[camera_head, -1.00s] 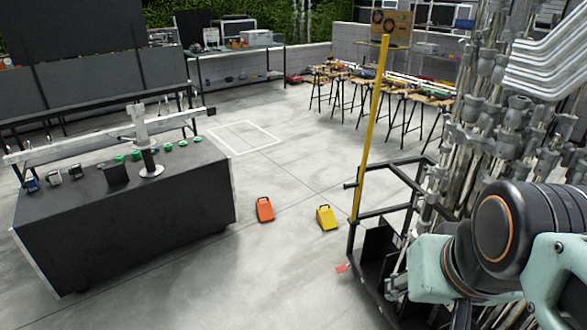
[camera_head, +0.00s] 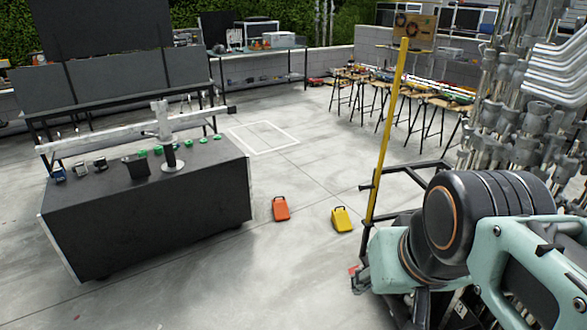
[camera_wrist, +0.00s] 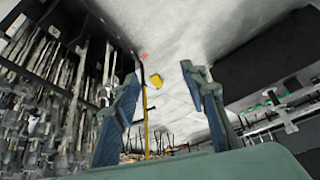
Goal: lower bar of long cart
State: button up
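A tall yellow bar (camera_head: 389,130) stands upright, slightly tilted, at the corner of a black-framed cart (camera_head: 420,166) at the right of the head view. The yellow bar also shows in the wrist view (camera_wrist: 145,130), thin and beyond the fingers. My arm hides much of the cart's lower part. In the wrist view my gripper (camera_wrist: 159,73) is open and empty, with its two fingers wide apart. The fingers do not touch the bar. The gripper's fingers do not show in the head view.
Many metal pipes and clamps (camera_head: 500,120) crowd the right. A black workbench (camera_head: 150,220) stands at the left. An orange case (camera_head: 281,208) and a yellow case (camera_head: 341,219) lie on the floor between bench and cart. The floor beyond them is mostly clear.

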aim_at(404, 45)
jog(key=i+z, duration=0.1)
jog(key=z, duration=0.85)
jog(key=i+j+z, duration=0.15)
jog(key=j+z, duration=0.2)
jog(key=i+j+z, duration=0.15)
jog(key=j+z, duration=0.2)
jog(key=i+j+z, duration=0.2)
jog(key=j, duration=0.3)
jog(key=j+z, duration=0.2)
jog(key=j, duration=0.25)
jog(key=i+j+z, duration=0.2)
jog(key=j, duration=0.35)
jog(key=j+z, duration=0.15)
jog(key=j, duration=2.2)
